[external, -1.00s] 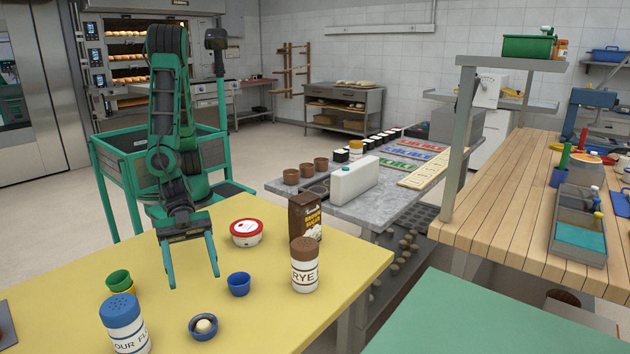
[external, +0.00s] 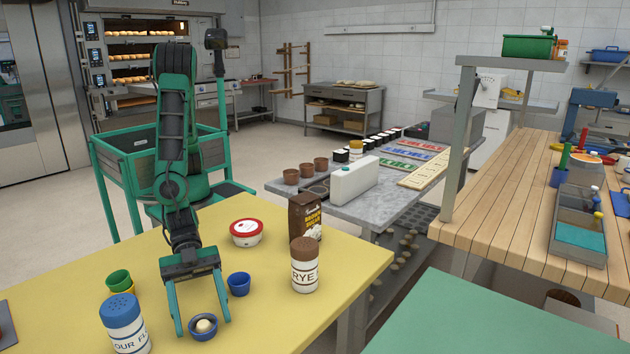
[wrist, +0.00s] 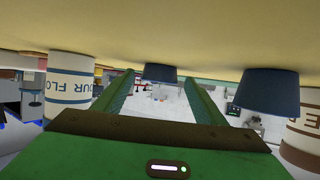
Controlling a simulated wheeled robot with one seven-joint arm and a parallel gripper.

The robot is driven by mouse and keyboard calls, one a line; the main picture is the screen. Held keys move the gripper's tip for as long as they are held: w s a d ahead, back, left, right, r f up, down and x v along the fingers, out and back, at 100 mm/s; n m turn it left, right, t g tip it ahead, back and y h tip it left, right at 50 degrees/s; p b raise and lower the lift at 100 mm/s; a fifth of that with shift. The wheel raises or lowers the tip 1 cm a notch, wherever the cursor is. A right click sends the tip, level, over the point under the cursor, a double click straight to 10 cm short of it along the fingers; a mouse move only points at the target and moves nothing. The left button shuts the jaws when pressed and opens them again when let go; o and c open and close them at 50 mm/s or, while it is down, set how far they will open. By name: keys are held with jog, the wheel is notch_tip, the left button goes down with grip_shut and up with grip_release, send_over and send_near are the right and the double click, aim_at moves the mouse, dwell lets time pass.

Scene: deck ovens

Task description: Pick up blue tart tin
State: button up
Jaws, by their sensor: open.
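Two small blue tins stand on the yellow table. One blue tin (external: 239,285) looks empty and stands right of my gripper; it shows large at the right of the wrist view (wrist: 268,92). The other blue tin (external: 203,334), darker, holds a pale ball (external: 204,325); it shows between the finger ends in the wrist view (wrist: 160,74). My gripper (external: 203,326) is open and empty, pointing down, its fingers on either side of the ball-holding tin in the external view. I cannot tell whether the fingers reach around it or stop short.
A flour shaker (external: 125,323) and green and yellow cups (external: 120,281) stand left of my gripper. The yellow table (external: 330,300) is clear at front right.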

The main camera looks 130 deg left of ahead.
jog(key=shift+w+d, duration=0.1)
jog(key=shift+w, duration=0.05)
jog(key=c, duration=1.1)
jog(key=shift+r, duration=0.1)
